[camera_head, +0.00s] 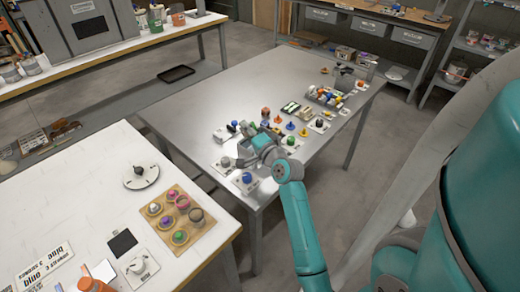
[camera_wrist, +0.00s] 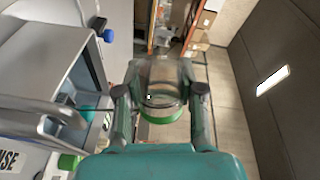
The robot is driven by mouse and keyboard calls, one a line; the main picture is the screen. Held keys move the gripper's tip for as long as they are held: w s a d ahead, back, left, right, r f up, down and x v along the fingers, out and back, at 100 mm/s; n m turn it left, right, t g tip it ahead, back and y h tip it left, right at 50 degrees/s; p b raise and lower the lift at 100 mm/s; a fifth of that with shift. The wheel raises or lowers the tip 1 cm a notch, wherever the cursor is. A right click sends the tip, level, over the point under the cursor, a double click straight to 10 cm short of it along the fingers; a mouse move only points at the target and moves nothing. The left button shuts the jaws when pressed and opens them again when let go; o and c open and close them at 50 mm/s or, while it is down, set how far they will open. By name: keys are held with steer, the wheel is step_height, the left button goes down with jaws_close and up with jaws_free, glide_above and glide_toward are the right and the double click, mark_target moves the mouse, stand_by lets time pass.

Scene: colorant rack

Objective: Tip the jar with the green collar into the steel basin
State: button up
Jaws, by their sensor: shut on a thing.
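My gripper (camera_wrist: 160,95) is shut on a clear glass jar (camera_wrist: 160,77) with a green collar (camera_wrist: 163,117). The fingers press on both sides of the jar, and the collar is at the end nearer the wrist. In the head view my gripper (camera_head: 259,141) is above the near end of the metal table; the jar cannot be made out there. I cannot pick out the steel basin with certainty in either view.
The metal table (camera_head: 215,97) holds several small coloured items and fixtures around my gripper. A white table (camera_head: 75,205) at the left carries a wooden rack (camera_head: 190,190) of jars. The metal table's far left part is bare.

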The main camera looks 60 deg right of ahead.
steer(key=shift+s+d+r+m+p, duration=0.15)
steer(key=shift+m+p, duration=0.1)
steer(key=shift+m, duration=0.3)
steer(key=shift+s+d+r+m+p, duration=0.1)
steer(key=shift+r+m+p, duration=0.1)
steer(key=shift+m, duration=0.35)
stand_by(0.8)
steer(key=shift+f+m, duration=0.25)
steer(key=shift+m, duration=0.05)
